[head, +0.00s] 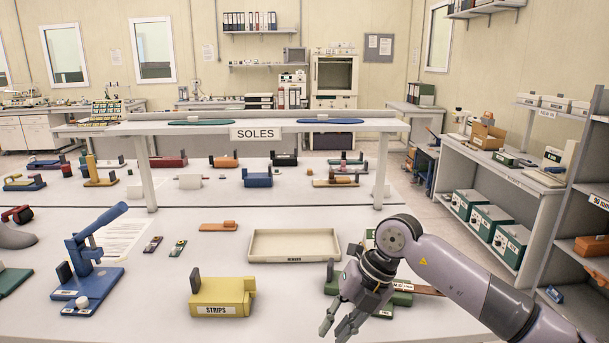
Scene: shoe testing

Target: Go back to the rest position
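My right gripper (339,325) hangs over the front right part of the white table (140,318), its arm coming in from the right. Its fingers point down and are spread apart, with nothing between them. Behind it is a green fixture (402,298), partly hidden by the gripper and wrist. My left gripper is not in view.
A yellow STRIPS block (222,297), a beige tray (294,245) and a blue lever press (93,262) stand on the table. A raised SOLES shelf (225,127) spans behind them. Shelving (500,190) stands at the right. The front middle of the table is clear.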

